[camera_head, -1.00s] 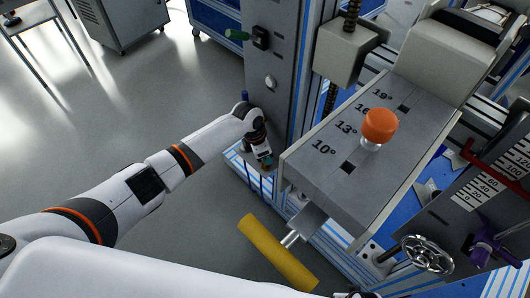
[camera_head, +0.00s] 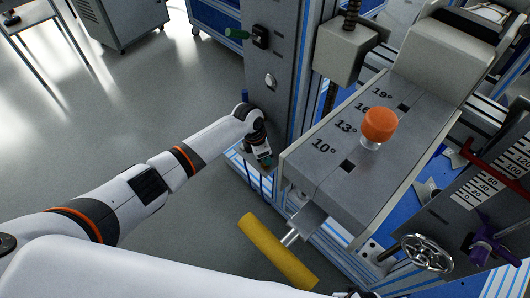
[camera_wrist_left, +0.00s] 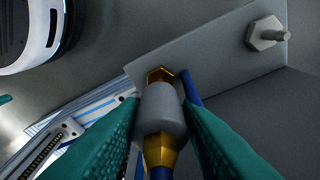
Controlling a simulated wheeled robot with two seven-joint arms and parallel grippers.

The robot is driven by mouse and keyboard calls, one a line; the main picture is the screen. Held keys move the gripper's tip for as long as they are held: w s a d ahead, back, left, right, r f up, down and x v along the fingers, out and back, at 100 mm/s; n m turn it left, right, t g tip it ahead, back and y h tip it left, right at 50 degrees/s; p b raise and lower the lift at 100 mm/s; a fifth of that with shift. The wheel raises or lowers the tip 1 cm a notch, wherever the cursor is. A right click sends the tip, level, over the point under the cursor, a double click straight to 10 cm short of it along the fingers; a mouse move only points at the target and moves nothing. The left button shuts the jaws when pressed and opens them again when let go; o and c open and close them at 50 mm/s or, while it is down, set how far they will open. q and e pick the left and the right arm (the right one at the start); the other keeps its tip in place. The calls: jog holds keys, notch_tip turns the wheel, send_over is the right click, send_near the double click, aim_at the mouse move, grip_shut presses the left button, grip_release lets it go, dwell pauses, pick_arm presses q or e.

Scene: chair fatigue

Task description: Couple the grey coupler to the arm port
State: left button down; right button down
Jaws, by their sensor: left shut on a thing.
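My left gripper (camera_head: 264,158) is low beside the grey machine column in the head view. In the left wrist view its teal fingers (camera_wrist_left: 162,125) are shut on the grey coupler (camera_wrist_left: 160,110), which has a brass lower end and a blue hose (camera_wrist_left: 160,173) below. A brass hex fitting, apparently the arm port (camera_wrist_left: 160,75), shows right at the coupler's upper end, against a grey metal plate. The coupler looks lined up with it; whether they are locked together I cannot tell. In the head view the coupler and port are too small to make out. My right gripper is not seen.
A grey plate (camera_wrist_left: 215,50) with a bolt (camera_wrist_left: 267,34) lies close ahead. In the head view, the angle-marked block (camera_head: 345,160) with an orange knob (camera_head: 380,125) and a yellow roller (camera_head: 276,252) are right of my left gripper. Open floor (camera_head: 120,120) lies left.

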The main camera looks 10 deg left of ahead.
pick_arm(q)
jog(key=shift+f, duration=0.15)
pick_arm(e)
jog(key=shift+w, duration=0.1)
pick_arm(q)
jog(key=shift+f, duration=0.4)
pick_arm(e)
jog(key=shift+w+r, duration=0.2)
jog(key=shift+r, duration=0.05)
pick_arm(q)
jog(key=shift+f, duration=0.15)
jog(key=shift+f, duration=0.1)
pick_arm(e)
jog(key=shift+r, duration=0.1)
pick_arm(q)
jog(key=shift+f, duration=0.2)
jog(key=c, duration=0.9)
grip_release()
jog(key=shift+c, duration=0.2)
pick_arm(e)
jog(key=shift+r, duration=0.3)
